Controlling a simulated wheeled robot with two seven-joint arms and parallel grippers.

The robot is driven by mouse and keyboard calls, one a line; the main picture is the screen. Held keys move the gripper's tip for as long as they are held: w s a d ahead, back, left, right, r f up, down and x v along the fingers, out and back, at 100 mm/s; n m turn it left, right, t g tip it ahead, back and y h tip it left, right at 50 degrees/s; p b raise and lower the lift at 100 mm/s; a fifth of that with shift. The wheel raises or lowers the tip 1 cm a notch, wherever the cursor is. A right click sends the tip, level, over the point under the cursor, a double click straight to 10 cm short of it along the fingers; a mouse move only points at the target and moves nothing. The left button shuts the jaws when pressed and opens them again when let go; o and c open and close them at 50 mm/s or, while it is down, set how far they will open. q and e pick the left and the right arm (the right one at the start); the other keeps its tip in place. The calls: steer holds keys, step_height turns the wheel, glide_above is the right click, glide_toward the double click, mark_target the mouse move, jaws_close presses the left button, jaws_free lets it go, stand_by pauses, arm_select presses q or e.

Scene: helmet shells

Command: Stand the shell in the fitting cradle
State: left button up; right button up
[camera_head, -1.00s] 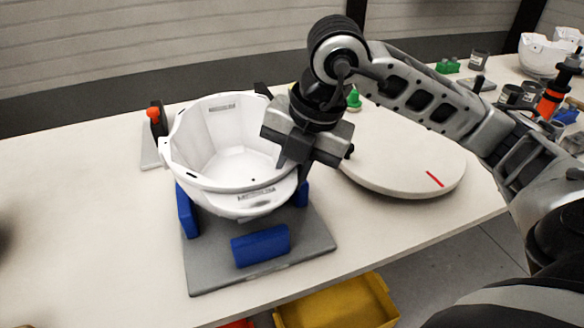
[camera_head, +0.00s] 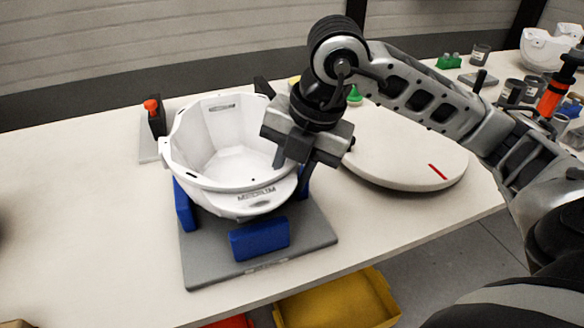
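The white helmet shell (camera_head: 221,171) sits open side up over the fitting cradle, a grey plate (camera_head: 300,242) with blue pads. A blue pad (camera_head: 259,239) shows in front of the shell, another (camera_head: 185,206) at its left, and part of one at its right. My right gripper (camera_head: 293,172) is at the shell's right rim, one finger inside and one outside, and appears shut on it. The shell's underside is low between the pads; whether it touches them is hidden. My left gripper is not clearly in view.
A round pale turntable (camera_head: 400,150) with a red mark stands right of the cradle. A black post with a red knob (camera_head: 152,106) stands behind left. A yellow bin (camera_head: 340,303) is below the table's front edge. Another white shell (camera_head: 546,48) and several small items are far right. The left tabletop is clear.

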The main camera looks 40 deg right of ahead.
steer(key=shift+o, duration=1)
steer(key=shift+v, duration=1.15)
arm_select(q)
steer(key=shift+r+p, duration=1.1)
steer(key=shift+p, duration=0.4)
arm_select(e)
steer(key=v, duration=1.3)
steer(key=shift+r, duration=0.35)
arm_select(q)
steer(key=shift+r, duration=0.2)
arm_select(e)
steer(key=shift+d+r, duration=0.1)
